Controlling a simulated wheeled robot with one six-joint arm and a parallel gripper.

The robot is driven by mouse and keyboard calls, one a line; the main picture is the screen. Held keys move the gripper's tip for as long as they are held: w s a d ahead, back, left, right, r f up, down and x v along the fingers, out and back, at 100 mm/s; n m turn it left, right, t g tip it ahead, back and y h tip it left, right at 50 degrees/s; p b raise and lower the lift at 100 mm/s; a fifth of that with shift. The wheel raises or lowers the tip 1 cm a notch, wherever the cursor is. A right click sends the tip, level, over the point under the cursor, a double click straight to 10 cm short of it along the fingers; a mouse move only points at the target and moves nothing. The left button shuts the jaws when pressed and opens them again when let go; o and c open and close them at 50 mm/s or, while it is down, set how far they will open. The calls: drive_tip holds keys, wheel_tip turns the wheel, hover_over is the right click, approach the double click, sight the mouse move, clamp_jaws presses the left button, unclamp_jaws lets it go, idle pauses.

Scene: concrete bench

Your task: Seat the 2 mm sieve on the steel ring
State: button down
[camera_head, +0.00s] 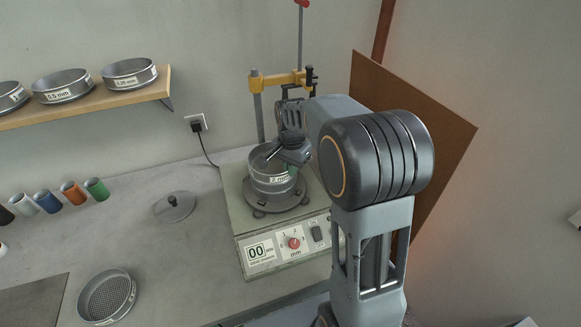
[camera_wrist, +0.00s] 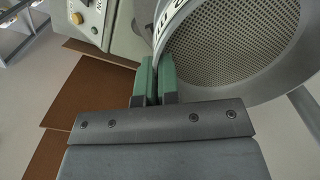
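The 2 mm sieve (camera_head: 264,184), a round steel sieve with a white label, is over the plate of the shaker. The steel ring (camera_head: 262,207) shows as a grey round rim just below it; I cannot tell whether the two touch or a small gap is left. My gripper (camera_head: 290,168) is at the sieve's near right wall. In the wrist view, its green fingertips (camera_wrist: 155,82) are close together with the sieve's wall between them, and the sieve's mesh (camera_wrist: 232,40) fills the upper right. The far underside of the sieve is hidden.
The shaker (camera_head: 262,235) has a front panel with a red knob and yellow clamp (camera_head: 280,81) on posts behind. A lid (camera_head: 175,206) and another sieve (camera_head: 107,297) lie on the bench to the left. The shelf (camera_head: 110,102) holds several sieves; coloured cups (camera_head: 73,192) stand below.

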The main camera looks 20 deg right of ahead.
drive_tip(key=c, duration=1.3)
unclamp_jaws()
drive_tip(key=shift+o, duration=0.2)
wheel_tip(320, 180, up, 14)
drive_tip(key=shift+b, duration=0.3)
drive_tip(key=shift+f, duration=0.1)
drive_tip(key=s+a+f+n+t, duration=0.1)
drive_tip(key=s+f+n, duration=0.3)
drive_tip(key=s, duration=0.5)
drive_tip(key=s+a+f+n+t, duration=0.2)
drive_tip(key=s+f+n+t, duration=0.1)
drive_tip(key=s+n, duration=0.4)
drive_tip(key=shift+s+a+f, duration=0.2)
drive_tip(key=shift+s+f, duration=0.5)
drive_tip(key=shift+s, duration=0.15)
